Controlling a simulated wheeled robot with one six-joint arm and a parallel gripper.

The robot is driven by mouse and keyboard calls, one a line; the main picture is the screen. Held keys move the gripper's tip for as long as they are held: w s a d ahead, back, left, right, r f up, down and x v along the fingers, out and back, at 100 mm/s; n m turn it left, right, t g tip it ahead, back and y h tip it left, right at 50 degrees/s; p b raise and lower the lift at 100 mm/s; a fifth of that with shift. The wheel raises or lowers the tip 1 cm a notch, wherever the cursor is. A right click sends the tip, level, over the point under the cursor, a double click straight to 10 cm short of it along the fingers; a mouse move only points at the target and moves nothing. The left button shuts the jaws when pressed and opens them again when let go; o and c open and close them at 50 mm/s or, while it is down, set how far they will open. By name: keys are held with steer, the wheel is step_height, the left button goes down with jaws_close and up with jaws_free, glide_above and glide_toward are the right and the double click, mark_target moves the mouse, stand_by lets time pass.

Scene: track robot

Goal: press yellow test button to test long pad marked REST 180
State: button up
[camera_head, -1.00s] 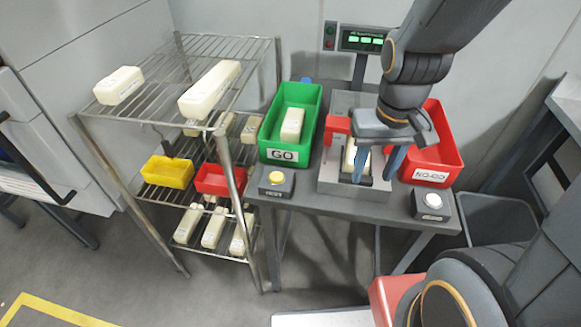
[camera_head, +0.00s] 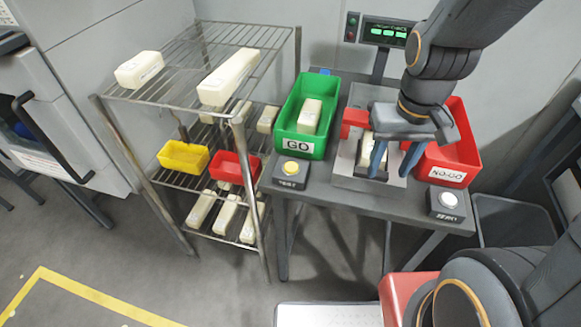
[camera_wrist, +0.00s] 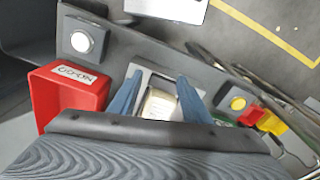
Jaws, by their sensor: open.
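The yellow test button (camera_head: 290,168) sits on a small dark box at the table's front left, below the green bin; it also shows in the wrist view (camera_wrist: 238,103). A cream pad (camera_head: 372,151) lies in the grey test fixture (camera_head: 352,172); its marking cannot be read and my fingers partly hide it. My gripper (camera_head: 391,166) is open above the fixture, right of the button. In the wrist view, its blue fingers (camera_wrist: 158,97) stand apart on either side of the pad (camera_wrist: 158,104). I cannot tell whether they touch it.
The green GO bin (camera_head: 300,140) holds one pad. The red NO-GO bin (camera_head: 462,155) and a white-button box (camera_head: 446,203) are on the right. A display (camera_head: 385,32) with green digits stands behind. A wire rack (camera_head: 205,85) with pads and small bins is at left.

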stand_by(0.3)
jaws_close()
stand_by(1.6)
